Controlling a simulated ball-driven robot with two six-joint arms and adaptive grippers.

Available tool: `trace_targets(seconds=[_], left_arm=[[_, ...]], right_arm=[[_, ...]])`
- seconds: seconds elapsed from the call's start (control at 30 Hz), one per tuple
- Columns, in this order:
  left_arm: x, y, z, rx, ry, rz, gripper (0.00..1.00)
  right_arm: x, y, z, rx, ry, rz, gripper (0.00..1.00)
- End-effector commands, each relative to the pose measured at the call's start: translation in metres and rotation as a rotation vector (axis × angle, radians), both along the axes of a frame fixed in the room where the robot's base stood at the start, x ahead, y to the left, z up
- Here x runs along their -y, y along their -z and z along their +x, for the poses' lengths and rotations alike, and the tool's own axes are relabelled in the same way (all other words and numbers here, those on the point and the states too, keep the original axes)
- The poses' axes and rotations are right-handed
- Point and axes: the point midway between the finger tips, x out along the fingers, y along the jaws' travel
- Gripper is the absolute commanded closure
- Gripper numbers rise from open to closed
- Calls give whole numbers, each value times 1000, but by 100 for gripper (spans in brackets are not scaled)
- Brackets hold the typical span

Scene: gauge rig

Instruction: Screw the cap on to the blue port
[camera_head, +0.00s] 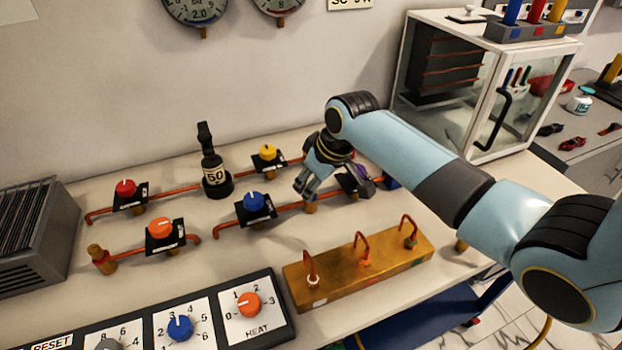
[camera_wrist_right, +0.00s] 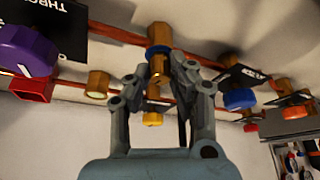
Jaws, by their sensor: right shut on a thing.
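My right gripper (camera_head: 302,188) reaches down over the front pipe, just right of the blue knob. In the right wrist view, its fingers (camera_wrist_right: 158,82) are shut on a small brass piece, the cap (camera_wrist_right: 153,92). Beyond the fingertips is a brass fitting with a blue ring, the blue port (camera_wrist_right: 157,54). The cap is in line with the port and looks close against it; I cannot tell if they touch or if threads are engaged. In the head view the fingers hide the cap, and a brass fitting (camera_head: 310,207) shows below them. My left gripper is not in view.
The blue knob (camera_head: 253,201) and the purple knob (camera_head: 366,188) flank my right gripper closely. The yellow knob (camera_head: 268,152) is behind left. A brass block with copper hooks (camera_head: 335,273) lies in front. A glass cabinet (camera_head: 478,100) is behind right.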

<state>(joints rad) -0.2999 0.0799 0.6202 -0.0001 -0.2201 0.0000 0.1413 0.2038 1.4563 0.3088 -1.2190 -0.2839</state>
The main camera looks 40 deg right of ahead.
Motion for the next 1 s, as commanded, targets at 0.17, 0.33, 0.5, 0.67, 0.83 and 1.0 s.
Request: trace_targets(seconds=[0.17,0.33,0.5,0.67,0.83,1.0], left_arm=[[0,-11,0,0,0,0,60],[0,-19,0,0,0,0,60],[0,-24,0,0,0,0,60],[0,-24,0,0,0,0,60],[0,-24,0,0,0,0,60],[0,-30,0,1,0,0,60]], right_arm=[[-1,0,-2,-7,82,2,100],[-1,1,-2,-8,163,2,100],[0,1,-2,-6,224,2,100],[0,3,-2,-6,234,1,100],[0,3,-2,-6,234,1,100],[-1,1,-3,-7,287,2,100]])
